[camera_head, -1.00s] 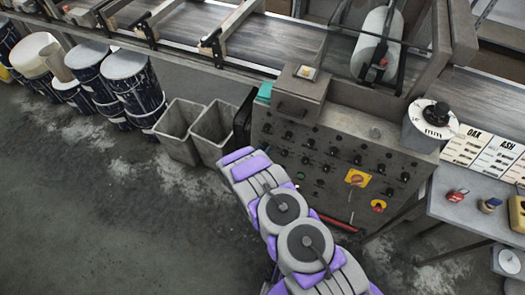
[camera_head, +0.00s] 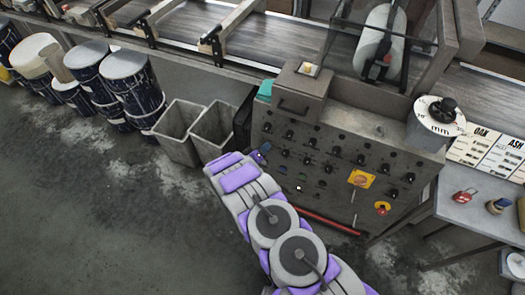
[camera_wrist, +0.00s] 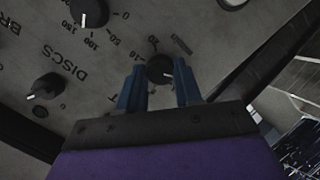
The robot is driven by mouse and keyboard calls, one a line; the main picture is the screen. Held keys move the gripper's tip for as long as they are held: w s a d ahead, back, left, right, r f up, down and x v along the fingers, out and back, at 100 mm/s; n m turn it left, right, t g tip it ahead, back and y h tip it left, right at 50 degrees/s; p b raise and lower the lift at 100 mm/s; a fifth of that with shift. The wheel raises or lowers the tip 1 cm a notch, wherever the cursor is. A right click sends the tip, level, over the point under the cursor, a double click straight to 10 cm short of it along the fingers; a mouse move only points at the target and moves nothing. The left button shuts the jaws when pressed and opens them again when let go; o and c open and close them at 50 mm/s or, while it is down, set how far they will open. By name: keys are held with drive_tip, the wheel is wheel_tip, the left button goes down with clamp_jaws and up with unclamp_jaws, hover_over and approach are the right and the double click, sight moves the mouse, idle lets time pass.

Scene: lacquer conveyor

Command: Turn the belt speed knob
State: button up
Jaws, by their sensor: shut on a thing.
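A grey control panel (camera_head: 330,215) with several black knobs fills the front of the machine. In the wrist view, a small black knob (camera_wrist: 160,70) with a white pointer mark sits between the two blue fingers of my gripper (camera_wrist: 160,86), which is shut on it. The printed scale by this knob is partly hidden, and its name cannot be read. In the head view, my gripper (camera_head: 258,153) is at the panel's left edge, mostly hidden by my arm.
Other black knobs, one by the "DISCS" lettering (camera_wrist: 46,87) and one with a numbered scale (camera_wrist: 88,12), are close by. Two grey bins (camera_head: 180,130) stand left of the panel. A side table (camera_head: 475,215) with a red padlock stands at right.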

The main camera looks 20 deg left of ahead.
drive_tip(key=shift+s+a+f+n, duration=0.1)
drive_tip(key=shift+a+n, duration=0.15)
drive_tip(key=shift+n, duration=0.55)
drive_tip(key=o, duration=1)
drive_tip(key=shift+a, duration=0.15)
drive_tip(key=shift+d, duration=0.2)
drive_tip(key=p+v, duration=0.1)
drive_tip(key=v, duration=0.4)
drive_tip(key=p+v, duration=0.1)
drive_tip(key=v, duration=0.5)
drive_tip(key=p+v, duration=0.1)
drive_tip(key=v, duration=0.5)
drive_tip(key=shift+s+a+f, duration=0.15)
drive_tip(key=shift+a+f, duration=0.1)
drive_tip(key=shift+a, duration=0.15)
